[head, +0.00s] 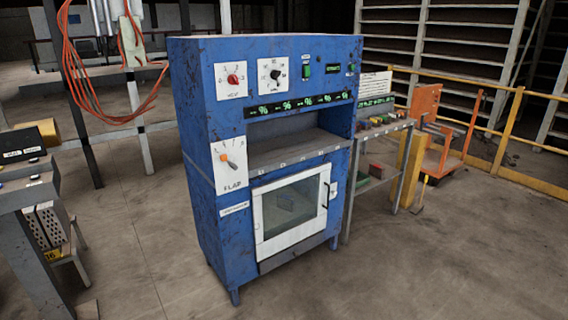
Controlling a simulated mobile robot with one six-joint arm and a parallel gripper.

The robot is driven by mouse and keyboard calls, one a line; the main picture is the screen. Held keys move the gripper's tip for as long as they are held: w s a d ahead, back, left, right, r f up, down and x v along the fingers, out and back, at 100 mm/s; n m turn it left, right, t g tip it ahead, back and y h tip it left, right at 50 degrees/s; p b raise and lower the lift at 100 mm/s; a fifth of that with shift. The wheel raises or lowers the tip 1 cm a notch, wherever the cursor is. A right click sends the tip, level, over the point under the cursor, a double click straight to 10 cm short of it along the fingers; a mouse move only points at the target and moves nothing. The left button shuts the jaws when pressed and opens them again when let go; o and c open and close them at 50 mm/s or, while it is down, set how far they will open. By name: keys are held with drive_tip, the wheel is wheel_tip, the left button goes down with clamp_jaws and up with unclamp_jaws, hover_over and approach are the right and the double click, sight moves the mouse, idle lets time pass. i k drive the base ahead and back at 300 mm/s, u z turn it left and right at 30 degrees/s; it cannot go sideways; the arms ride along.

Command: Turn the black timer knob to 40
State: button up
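The black timer knob (275,75) sits on a white square dial plate on the upper front of a blue, worn cabinet (207,110). The numbers around it are too small to read, and I cannot tell its setting. A red knob (233,79) on a similar white plate is to its left. An orange lever or knob (225,157) is on a white plate lower down at the left. My gripper is not in view.
The cabinet has a green switch (306,71), a row of green displays and a windowed door (291,210) with a white frame. A shelf rack (375,134) with small coloured blocks stands to its right. A grey bench (30,190) is at left. The floor (150,260) in front is clear.

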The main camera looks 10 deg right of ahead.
sight(275, 75)
drive_tip(key=u, duration=0.05)
drive_tip(key=i, duration=0.95)
drive_tip(key=z, duration=0.05)
